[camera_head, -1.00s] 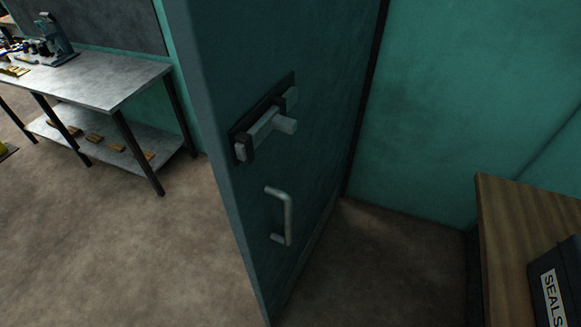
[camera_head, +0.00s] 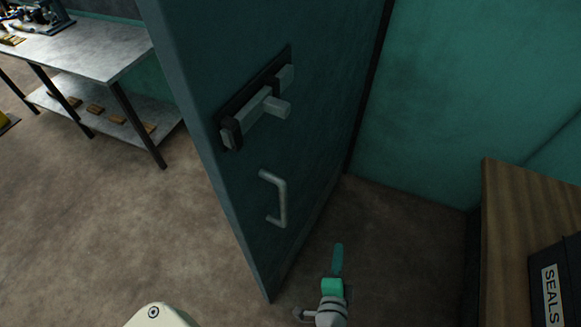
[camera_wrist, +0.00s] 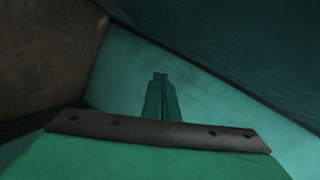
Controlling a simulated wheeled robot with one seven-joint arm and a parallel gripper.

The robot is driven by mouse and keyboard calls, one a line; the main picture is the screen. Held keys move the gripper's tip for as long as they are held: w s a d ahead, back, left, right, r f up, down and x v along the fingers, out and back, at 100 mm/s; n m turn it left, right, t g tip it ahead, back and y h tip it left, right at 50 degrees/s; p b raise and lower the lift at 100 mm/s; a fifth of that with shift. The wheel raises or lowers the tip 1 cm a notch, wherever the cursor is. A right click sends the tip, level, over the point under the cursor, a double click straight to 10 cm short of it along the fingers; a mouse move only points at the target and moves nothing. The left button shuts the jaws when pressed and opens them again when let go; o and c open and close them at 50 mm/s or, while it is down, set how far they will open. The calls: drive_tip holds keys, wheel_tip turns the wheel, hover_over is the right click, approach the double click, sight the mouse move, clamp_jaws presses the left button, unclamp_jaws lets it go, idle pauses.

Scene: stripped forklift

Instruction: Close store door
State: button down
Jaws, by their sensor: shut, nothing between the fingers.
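The store door (camera_head: 310,120) is a dark teal panel standing open in the head view. It carries a sliding bolt (camera_head: 258,106) and, below it, a pale U-shaped pull handle (camera_head: 276,198). My gripper (camera_head: 338,260) is at the lower middle, to the right of the door's lower part, lower in the picture than the handle and apart from it. Its green fingers are shut and empty. In the wrist view my gripper (camera_wrist: 160,95) points toward a teal wall, with a dark teal surface at the upper right.
A metal workbench (camera_head: 85,50) with a lower shelf stands at the left. A wooden-topped table (camera_head: 505,215) with a dark box marked SEALS (camera_head: 553,290) is at the right. A teal wall (camera_head: 460,100) rises behind. Brown floor is clear left of the door.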

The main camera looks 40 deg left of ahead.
sight(277, 162)
drive_tip(key=w+a+r+n+g+y, duration=0.1)
drive_tip(key=w+a+r+g+y, duration=0.2)
drive_tip(key=r, duration=0.4)
drive_tip(key=w+a+r+n+y, duration=0.1)
drive_tip(key=w+a+r+y, duration=0.25)
drive_tip(key=r+y, duration=0.3)
drive_tip(key=s+d+r+n+g+y, duration=0.1)
drive_tip(key=s+d+r+n+g, duration=0.15)
drive_tip(key=r+n+g, duration=0.35)
drive_tip(key=s+d+r+n+g+y, duration=0.1)
drive_tip(key=s+r+n+g+y, duration=0.15)
drive_tip(key=r+g, duration=0.5)
drive_tip(key=shift+n+t+h, duration=0.45)
drive_tip(key=shift+n+h, duration=0.05)
drive_tip(key=shift+n, duration=0.05)
drive_tip(key=a, duration=0.4)
drive_tip(key=s+a, duration=0.1)
drive_tip(key=a, duration=0.3)
drive_tip(key=s+a+r, duration=0.1)
drive_tip(key=a, duration=0.3)
drive_tip(key=shift+a+r, duration=0.1)
drive_tip(key=shift+a, duration=0.3)
drive_tip(key=shift+w+a, duration=0.1)
drive_tip(key=shift+a, duration=0.2)
